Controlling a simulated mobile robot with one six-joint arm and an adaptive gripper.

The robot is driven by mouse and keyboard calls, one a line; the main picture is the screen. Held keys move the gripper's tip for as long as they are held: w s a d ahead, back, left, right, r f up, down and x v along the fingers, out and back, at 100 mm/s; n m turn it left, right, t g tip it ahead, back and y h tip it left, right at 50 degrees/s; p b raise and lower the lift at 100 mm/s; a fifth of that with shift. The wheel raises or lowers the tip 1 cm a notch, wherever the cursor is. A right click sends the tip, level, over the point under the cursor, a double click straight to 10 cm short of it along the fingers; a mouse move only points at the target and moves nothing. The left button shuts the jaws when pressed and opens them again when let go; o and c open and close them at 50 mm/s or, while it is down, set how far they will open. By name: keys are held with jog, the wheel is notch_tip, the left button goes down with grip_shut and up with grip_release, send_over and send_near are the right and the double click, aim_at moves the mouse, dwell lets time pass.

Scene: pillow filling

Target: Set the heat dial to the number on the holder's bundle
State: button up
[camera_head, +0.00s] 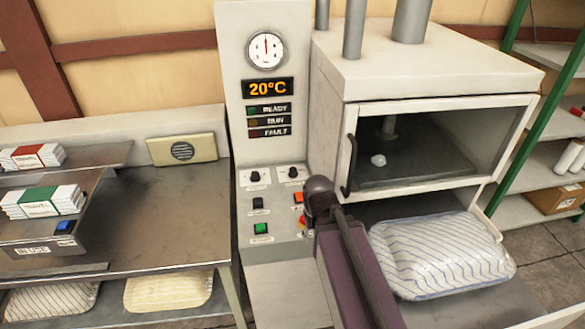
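The control panel (246,213) has two small black dials side by side, a left dial (254,177) and a right dial (292,173). Their labels and settings are too small to read, so I cannot tell which is the heat dial. The holder (18,249), marked "IN USE", stands on the left bench. A white bundle with a green band (44,201) lies on it; any number on it is not legible. My purple arm rises from the bottom edge and bends just right of the panel, partly covering its right side. My gripper is not in view.
A display (268,88) reads 20°C below a round gauge (266,51). A red-banded bundle (32,157) lies behind the holder. The panel also has a green button (261,228) and an orange switch (298,197). A glass-fronted oven (440,140) and a striped pillow (440,255) are right.

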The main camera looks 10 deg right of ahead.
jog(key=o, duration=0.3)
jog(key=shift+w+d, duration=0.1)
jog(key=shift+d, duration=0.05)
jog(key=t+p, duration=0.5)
jog(key=p, duration=0.3)
send_near(293, 168)
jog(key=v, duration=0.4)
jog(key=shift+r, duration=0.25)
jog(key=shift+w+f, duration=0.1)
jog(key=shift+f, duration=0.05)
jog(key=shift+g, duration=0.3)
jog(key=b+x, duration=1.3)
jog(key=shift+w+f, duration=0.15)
